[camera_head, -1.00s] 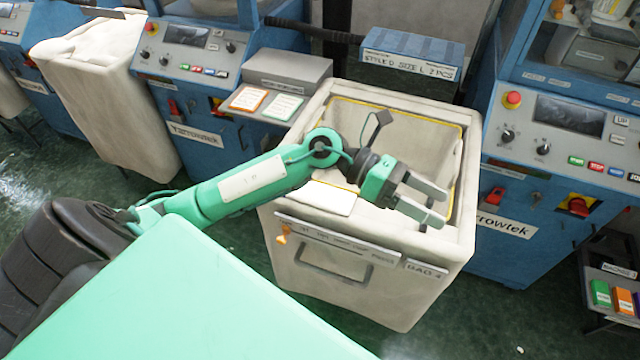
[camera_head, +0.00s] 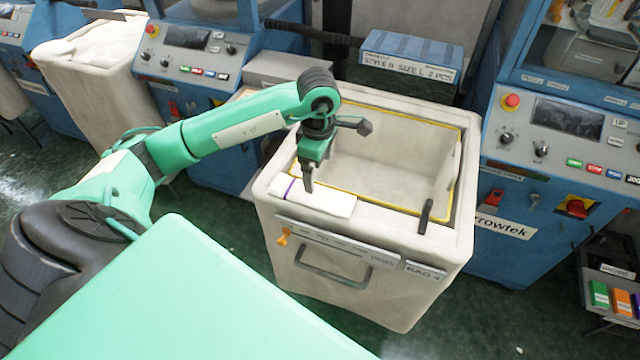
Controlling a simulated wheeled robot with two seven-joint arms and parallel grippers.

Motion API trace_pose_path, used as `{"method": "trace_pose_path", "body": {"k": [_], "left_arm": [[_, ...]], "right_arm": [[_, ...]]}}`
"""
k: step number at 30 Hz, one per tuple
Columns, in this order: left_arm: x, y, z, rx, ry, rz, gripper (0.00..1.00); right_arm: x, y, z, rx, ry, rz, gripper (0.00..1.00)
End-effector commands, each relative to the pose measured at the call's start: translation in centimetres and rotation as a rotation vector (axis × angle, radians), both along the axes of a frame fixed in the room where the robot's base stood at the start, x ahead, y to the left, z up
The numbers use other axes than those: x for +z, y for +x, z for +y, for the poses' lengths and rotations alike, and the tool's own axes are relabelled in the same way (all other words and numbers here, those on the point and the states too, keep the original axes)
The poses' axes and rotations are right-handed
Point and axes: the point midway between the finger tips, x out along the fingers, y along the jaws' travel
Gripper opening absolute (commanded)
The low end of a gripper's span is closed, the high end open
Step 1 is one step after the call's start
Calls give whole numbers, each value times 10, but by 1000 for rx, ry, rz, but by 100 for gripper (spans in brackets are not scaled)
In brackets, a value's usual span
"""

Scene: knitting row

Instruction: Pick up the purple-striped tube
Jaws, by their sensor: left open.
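The purple-striped tube (camera_head: 326,198) is a flat white piece with a purple stripe near its left end. It lies at the front left of the open bin (camera_head: 450,243), along the bin's front edge. My left gripper (camera_head: 307,188) points down at the tube's left end, close to the purple stripe. It is open, seen nearly edge-on, so one finger hides the other. I cannot tell whether the fingertips touch the tube. My right gripper is not in view.
The bin has a yellow inner line and a dark upright piece (camera_head: 425,216) at its front right. A blue box (camera_head: 412,52) stands behind it. Blue machines with control panels (camera_head: 560,125) flank the bin. Another filled bin (camera_head: 95,50) is at the left.

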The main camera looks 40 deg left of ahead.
Motion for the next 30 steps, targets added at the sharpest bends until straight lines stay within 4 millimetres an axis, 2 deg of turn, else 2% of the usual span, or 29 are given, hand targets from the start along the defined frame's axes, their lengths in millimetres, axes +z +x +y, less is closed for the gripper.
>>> {"method": "trace_pose_path", "body": {"k": [1, 7, 13, 16, 24, 30], "left_arm": [[-8, -1, -1, 1, -3, 7, 89], [-41, 0, -1, 1, -3, 4, 89], [-53, 0, -1, -1, -3, 1, 89], [-59, 2, -2, 1, -5, 4, 89], [-94, 5, -4, 1, -5, 4, 89], [-104, 6, -3, -1, -4, -1, 89]], "right_arm": [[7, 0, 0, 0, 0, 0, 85], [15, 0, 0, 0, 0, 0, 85], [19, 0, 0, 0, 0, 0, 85], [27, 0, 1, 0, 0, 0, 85], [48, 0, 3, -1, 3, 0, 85], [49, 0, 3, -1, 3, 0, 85]]}}
